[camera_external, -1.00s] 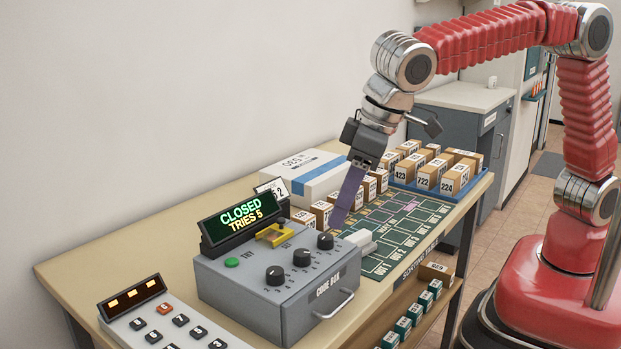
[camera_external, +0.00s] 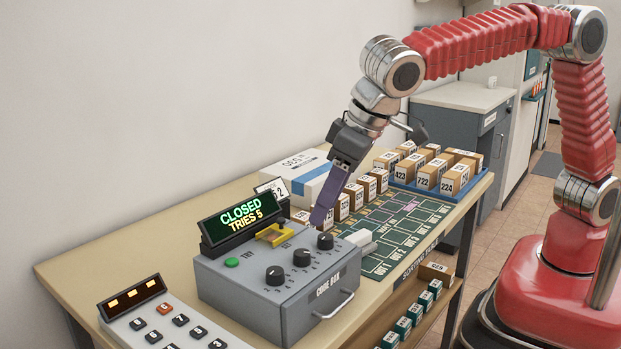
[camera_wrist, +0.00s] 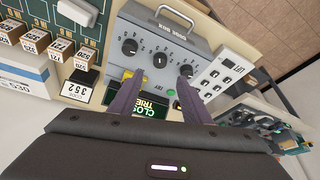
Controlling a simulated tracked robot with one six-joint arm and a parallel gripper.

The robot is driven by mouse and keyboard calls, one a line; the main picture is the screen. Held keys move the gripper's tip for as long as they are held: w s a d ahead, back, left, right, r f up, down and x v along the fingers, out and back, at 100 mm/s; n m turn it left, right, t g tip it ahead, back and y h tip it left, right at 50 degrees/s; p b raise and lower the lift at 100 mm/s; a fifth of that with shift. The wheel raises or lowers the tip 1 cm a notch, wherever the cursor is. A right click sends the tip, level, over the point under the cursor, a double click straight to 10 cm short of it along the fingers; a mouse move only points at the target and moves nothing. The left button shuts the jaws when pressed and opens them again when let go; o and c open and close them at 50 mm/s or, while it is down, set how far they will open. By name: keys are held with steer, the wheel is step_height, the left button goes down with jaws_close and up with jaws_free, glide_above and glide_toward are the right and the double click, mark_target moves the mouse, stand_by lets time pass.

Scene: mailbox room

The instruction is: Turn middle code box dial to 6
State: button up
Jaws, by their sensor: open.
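The grey code box (camera_external: 265,297) stands on the table with three black dials in a row. The middle dial (camera_external: 302,257) sits between the other two; it also shows in the wrist view (camera_wrist: 160,60), its setting too small to read surely. The display (camera_external: 241,217) on the box reads CLOSED, TRIES 5. My gripper (camera_external: 318,219) hangs tilted above the back right of the box, apart from the dials. In the wrist view my gripper (camera_wrist: 159,76) is open and empty, its two fingers spread, with the middle dial ahead between them.
A yellow handle (camera_external: 274,236) and green TRY button (camera_external: 232,263) are on the box top. A keypad (camera_external: 168,325) stands at front left. Several small boxes and a blue tray (camera_external: 452,191) lie behind. A green sorting mat (camera_external: 389,238) is to the right.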

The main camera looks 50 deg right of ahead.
mark_target(302, 252)
steer(key=x, duration=1)
steer(key=shift+w+f, duration=0.15)
steer(key=shift+f, duration=0.1)
steer(key=c, duration=1)
